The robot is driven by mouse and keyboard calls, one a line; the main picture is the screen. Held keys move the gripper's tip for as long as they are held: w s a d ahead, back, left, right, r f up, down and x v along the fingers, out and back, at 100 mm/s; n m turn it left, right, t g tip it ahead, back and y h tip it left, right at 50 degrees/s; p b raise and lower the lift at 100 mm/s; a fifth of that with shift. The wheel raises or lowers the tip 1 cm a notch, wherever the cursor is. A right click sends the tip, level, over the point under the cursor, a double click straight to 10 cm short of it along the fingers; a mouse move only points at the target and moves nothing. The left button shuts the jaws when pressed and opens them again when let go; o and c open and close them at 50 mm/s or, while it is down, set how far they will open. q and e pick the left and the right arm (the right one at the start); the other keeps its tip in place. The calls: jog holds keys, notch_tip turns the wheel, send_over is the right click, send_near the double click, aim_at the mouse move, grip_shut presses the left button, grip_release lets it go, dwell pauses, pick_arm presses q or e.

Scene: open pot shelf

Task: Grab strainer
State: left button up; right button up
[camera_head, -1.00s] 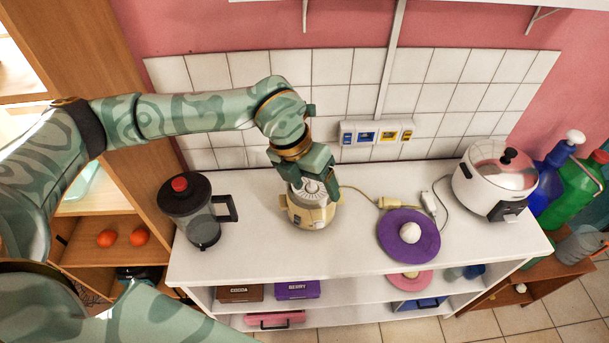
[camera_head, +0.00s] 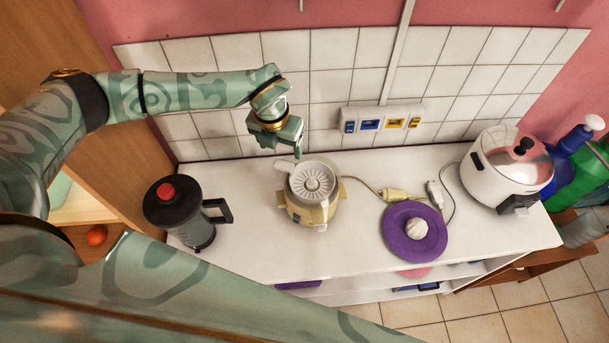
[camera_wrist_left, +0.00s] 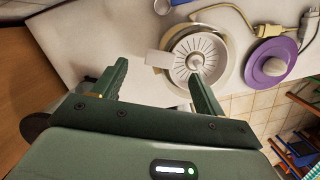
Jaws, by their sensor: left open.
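The strainer (camera_head: 313,182) is a pale, round, slotted disc with a raised centre and a short tab on its left. It sits on top of a cream juicer (camera_head: 318,214) on the white counter. It also shows in the wrist view (camera_wrist_left: 197,56), its tab (camera_wrist_left: 158,58) pointing left between the lines of my fingers. My left gripper (camera_head: 284,149) is open and empty, just behind and left of the strainer, above the counter. Both its fingers also show in the wrist view (camera_wrist_left: 160,75), apart from the strainer as far as I can tell. My right gripper is not in view.
A dark lidded jug (camera_head: 187,216) with a red knob stands left of the juicer. A purple plate (camera_head: 398,247) with a white ball-like item (camera_head: 416,228), a cable plug (camera_head: 394,194) and a white cooker (camera_head: 500,178) are to the right. A tiled wall (camera_head: 330,60) stands behind.

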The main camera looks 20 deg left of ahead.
aim_at(284, 165)
pick_arm(q)
jog(key=shift+w+f, duration=0.1)
jog(key=shift+f, duration=0.75)
notch_tip(284, 165, down, 5)
jog(key=shift+d+f+p, duration=0.15)
jog(key=shift+p, duration=0.25)
jog(key=c, duration=1.1)
